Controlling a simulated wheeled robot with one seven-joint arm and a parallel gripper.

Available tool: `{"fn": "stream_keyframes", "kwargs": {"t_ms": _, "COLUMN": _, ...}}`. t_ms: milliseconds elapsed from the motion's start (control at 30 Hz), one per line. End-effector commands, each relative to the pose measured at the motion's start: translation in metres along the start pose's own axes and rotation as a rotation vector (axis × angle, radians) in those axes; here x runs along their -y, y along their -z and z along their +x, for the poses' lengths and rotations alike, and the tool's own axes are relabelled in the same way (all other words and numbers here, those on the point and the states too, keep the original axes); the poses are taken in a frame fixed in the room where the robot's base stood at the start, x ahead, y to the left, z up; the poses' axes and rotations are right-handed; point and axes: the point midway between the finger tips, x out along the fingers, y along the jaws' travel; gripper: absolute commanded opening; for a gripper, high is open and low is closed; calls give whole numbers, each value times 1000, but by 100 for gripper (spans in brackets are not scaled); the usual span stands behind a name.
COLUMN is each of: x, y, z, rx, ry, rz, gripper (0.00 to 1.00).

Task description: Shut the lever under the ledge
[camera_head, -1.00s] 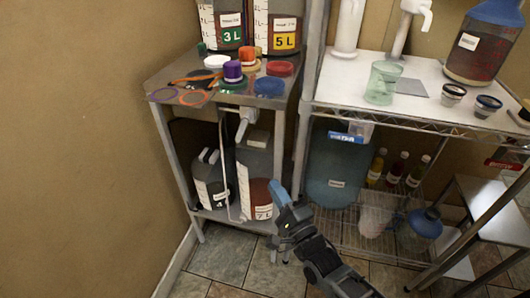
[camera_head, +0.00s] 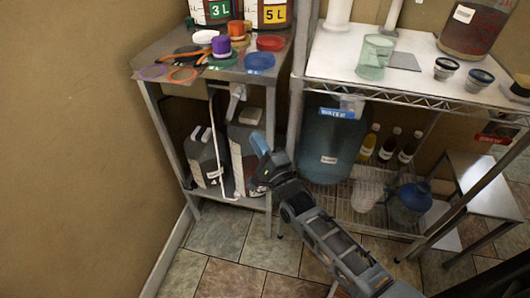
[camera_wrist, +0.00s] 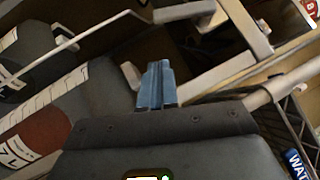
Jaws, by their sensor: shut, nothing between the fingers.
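A pale grey tap-like fitting (camera_head: 237,91) hangs under the front of the left table's ledge (camera_head: 215,72), with a thin white tube running down beside it. The lever is too small to make out in the head view. In the wrist view, a pale bar-shaped part (camera_wrist: 186,11) at the top appears to belong to this fitting, and the thin tube runs off to its left. My gripper (camera_head: 260,143) has its blue fingers together and empty, below and right of the fitting, in front of a jug. In the wrist view the fingertips (camera_wrist: 157,68) are apart from the pale bar.
Two jugs stand on the lower shelf, the left one (camera_head: 203,157) and the right one (camera_head: 247,124), close to my gripper. A table leg (camera_head: 271,150) and a large blue water container (camera_head: 329,146) are to the right. Lids crowd the tabletop.

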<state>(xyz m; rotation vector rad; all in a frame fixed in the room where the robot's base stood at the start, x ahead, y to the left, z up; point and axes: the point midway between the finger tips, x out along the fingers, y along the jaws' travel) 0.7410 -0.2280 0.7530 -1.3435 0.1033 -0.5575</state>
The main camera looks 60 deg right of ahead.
Motion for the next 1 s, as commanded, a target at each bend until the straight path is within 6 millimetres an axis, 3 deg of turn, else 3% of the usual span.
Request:
{"fn": "stream_keyframes", "kwargs": {"t_ms": 133, "x": 2, "y": 0, "z": 31, "rx": -1, "ry": 2, "rz": -1, "gripper": 0}}
{"fn": "stream_keyframes", "kwargs": {"t_ms": 300, "x": 2, "y": -17, "z": 47, "rx": 0, "ry": 1, "rz": 1, "gripper": 0}}
{"fn": "stream_keyframes", "kwargs": {"t_ms": 500, "x": 1, "y": -27, "z": 56, "rx": 0, "ry": 0, "rz": 0, "gripper": 0}}
{"fn": "stream_keyframes", "kwargs": {"t_ms": 1000, "x": -2, "y": -28, "z": 57, "rx": 0, "ry": 5, "rz": 5, "gripper": 0}}
